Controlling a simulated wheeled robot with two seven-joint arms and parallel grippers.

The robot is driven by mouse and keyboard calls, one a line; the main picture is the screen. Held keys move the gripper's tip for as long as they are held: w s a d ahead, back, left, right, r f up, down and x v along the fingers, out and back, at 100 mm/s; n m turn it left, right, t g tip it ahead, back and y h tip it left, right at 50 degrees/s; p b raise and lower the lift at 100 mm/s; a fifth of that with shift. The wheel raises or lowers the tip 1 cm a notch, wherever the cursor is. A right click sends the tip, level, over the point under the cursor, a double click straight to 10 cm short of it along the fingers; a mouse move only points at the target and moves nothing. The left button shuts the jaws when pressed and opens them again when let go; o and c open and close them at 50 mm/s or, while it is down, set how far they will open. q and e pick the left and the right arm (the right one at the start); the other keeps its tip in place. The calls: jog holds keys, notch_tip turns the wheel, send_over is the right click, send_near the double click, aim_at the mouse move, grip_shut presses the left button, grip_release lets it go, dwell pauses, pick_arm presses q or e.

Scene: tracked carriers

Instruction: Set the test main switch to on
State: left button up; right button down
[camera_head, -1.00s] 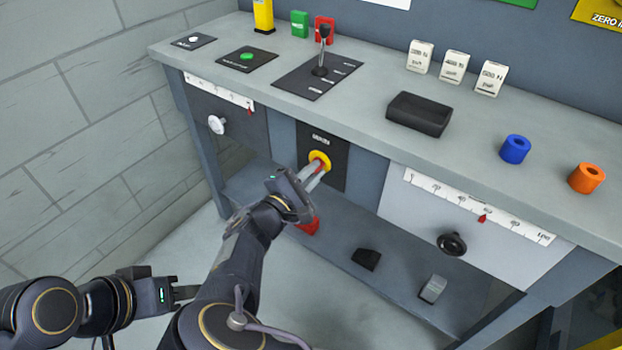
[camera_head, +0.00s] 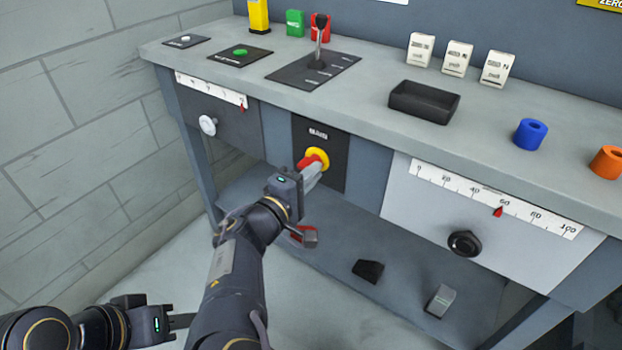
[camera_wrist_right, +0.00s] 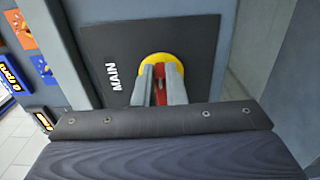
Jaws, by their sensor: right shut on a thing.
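The main switch is a black plate (camera_head: 334,174) marked MAIN on the bench front, with a yellow ring (camera_head: 323,155) and a red handle (camera_head: 308,163). In the right wrist view the plate (camera_wrist_right: 110,55), the yellow ring (camera_wrist_right: 167,60) and the red handle (camera_wrist_right: 161,92) show close up, with MAIN reading sideways. My right gripper (camera_head: 314,172) is at the switch, its two fingers (camera_wrist_right: 160,82) shut on the red handle, one on each side. Part of the handle is hidden by the fingers. My left gripper (camera_head: 182,325) is away at the lower left; its jaw gap is unclear.
A white knob (camera_head: 208,125) is left of the switch and a black knob (camera_head: 464,243) is right of it, below a scale. A lever (camera_head: 318,45) and a black tray (camera_head: 424,103) stand on the bench top. The lower shelf (camera_head: 330,250) holds several small items.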

dwell(0.4)
jog(key=c, duration=1.5)
grip_release()
jog(key=p+v, duration=0.2)
jog(key=v, duration=0.5)
jog(key=shift+s+a, duration=0.25)
jog(key=shift+s, duration=0.05)
